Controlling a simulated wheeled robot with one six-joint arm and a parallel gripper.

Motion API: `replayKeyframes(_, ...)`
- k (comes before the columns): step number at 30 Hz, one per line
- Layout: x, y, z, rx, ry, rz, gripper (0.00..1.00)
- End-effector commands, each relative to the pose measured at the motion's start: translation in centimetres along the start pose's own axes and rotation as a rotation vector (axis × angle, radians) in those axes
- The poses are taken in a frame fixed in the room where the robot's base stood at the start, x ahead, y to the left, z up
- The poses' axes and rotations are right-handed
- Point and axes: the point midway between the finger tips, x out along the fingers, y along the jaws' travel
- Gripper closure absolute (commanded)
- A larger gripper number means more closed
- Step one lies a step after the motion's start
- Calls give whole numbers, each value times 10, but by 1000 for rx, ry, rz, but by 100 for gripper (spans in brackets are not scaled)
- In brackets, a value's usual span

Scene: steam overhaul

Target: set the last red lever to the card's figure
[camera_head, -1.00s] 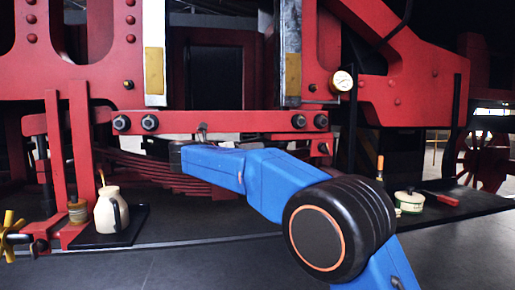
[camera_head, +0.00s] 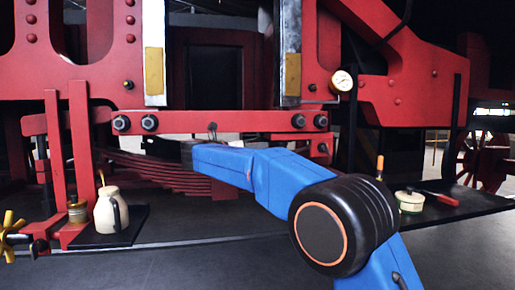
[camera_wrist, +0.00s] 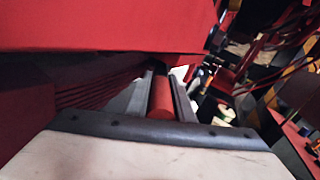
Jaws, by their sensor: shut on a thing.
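In the wrist view a red rod (camera_wrist: 161,98), which looks like the lever's grip, lies lengthwise between the two dark fingers of my gripper (camera_wrist: 160,76). The fingers are shut on it. In the head view my gripper (camera_head: 187,152) is partly hidden by my blue wrist, just below the red crossbeam and in front of the leaf spring.
A red crossbeam (camera_head: 240,121) spans above my wrist. A gauge (camera_head: 341,81) is at right. A cream jug (camera_head: 111,211) stands on a dark tray at left, near upright red bars (camera_head: 80,150). The front floor is clear.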

Motion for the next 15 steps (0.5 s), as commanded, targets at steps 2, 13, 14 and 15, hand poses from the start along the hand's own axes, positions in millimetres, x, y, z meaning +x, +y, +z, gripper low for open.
replayKeyframes(2, 0, -1, 0, 0, -1, 4, 100)
replayKeyframes(13, 1, -15, -2, 0, -20, 103, 100)
replayKeyframes(14, 1, -18, -3, 0, -22, 117, 100)
replayKeyframes(15, 2, -21, -4, -1, -26, 137, 100)
